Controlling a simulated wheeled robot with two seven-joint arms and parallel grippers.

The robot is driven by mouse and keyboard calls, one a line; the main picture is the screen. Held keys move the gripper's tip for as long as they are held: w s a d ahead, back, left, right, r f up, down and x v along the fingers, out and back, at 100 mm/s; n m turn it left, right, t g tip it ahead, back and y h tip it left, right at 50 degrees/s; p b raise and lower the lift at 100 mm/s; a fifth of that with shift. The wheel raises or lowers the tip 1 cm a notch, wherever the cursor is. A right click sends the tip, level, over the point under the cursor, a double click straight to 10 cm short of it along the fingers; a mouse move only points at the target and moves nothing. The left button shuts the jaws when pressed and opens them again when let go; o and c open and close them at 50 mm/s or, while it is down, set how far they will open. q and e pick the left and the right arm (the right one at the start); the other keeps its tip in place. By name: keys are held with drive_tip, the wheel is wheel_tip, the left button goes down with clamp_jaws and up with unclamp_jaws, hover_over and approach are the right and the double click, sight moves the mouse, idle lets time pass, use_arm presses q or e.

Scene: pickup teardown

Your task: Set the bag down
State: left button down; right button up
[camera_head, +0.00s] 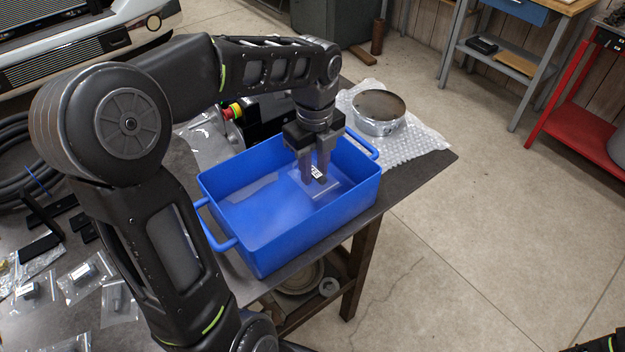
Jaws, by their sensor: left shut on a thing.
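My left gripper (314,172) reaches down into a blue bin (262,256) on the workbench. Its fingers are shut on a small clear plastic bag (322,188) with a white label. The bag is inside the bin, toward its right end and at or just above the floor; I cannot tell whether it touches. The fingers hide part of the bag.
Several small bagged parts (82,276) lie on the bench at lower left, near black brackets and a coiled cable (14,150). A round metal part (379,112) sits on bubble wrap (424,140) behind the bin. The bin's left floor is clear.

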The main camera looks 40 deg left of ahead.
sight(314, 172)
use_arm(q)
drive_tip(key=shift+f, duration=1.9)
drive_tip(key=shift+f, duration=0.25)
drive_tip(key=c, duration=1.1)
unclamp_jaws()
drive_tip(key=shift+r, duration=0.1)
drive_tip(key=shift+r, duration=0.1)
wheel_tip(314, 172, up, 12)
drive_tip(key=shift+r, duration=0.1)
